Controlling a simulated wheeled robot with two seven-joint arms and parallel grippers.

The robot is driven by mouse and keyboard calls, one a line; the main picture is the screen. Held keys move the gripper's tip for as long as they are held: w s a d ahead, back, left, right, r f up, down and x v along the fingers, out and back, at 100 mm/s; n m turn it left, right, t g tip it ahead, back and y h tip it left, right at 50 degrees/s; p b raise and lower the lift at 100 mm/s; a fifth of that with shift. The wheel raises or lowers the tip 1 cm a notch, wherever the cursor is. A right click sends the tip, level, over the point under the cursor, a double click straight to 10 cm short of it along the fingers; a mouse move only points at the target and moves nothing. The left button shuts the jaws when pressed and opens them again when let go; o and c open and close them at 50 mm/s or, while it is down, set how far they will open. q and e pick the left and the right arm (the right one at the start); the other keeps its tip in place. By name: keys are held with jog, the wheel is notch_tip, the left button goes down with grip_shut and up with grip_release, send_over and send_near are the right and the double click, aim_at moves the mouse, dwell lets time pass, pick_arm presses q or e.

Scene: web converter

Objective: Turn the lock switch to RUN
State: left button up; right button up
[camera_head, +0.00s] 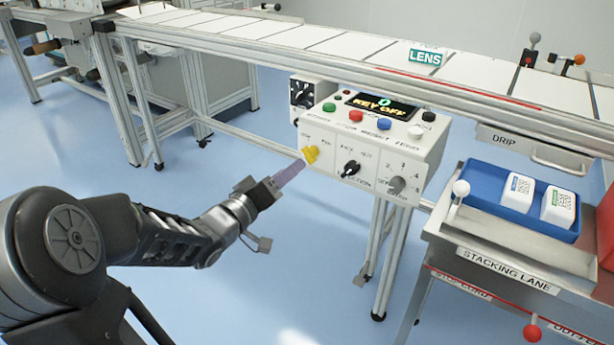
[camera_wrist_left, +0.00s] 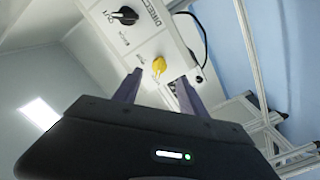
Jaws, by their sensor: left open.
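The yellow lock switch (camera_head: 311,154) sits on the lower left of the white control box's front face (camera_head: 335,185). Small labels stand above it, too small to read surely. The box's display (camera_head: 381,105) reads KEY OFF. My left gripper (camera_head: 297,169) points at the switch from the lower left, its purple fingers close in front of it. In the left wrist view the yellow switch (camera_wrist_left: 159,66) lies just beyond and between the two open fingertips (camera_wrist_left: 157,84). The fingers appear apart from it, with nothing held. My right gripper is not in view.
A black selector knob (camera_head: 350,168) and a grey knob (camera_head: 397,185) sit right of the switch; colored buttons line the box's top. A conveyor (camera_head: 330,62) runs behind. A blue tray (camera_head: 487,193) with two white containers stands at right. Floor left of the box is open.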

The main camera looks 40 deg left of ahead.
aim_at(306, 158)
pick_arm(q)
jog(key=shift+r, duration=0.15)
jog(key=w+b, duration=0.1)
jog(key=w, duration=0.6)
jog(key=shift+w+a+b, duration=0.1)
jog(key=shift+w+b, duration=0.2)
jog(key=shift+w, duration=0.1)
jog(key=shift+c, duration=0.3)
grip_shut()
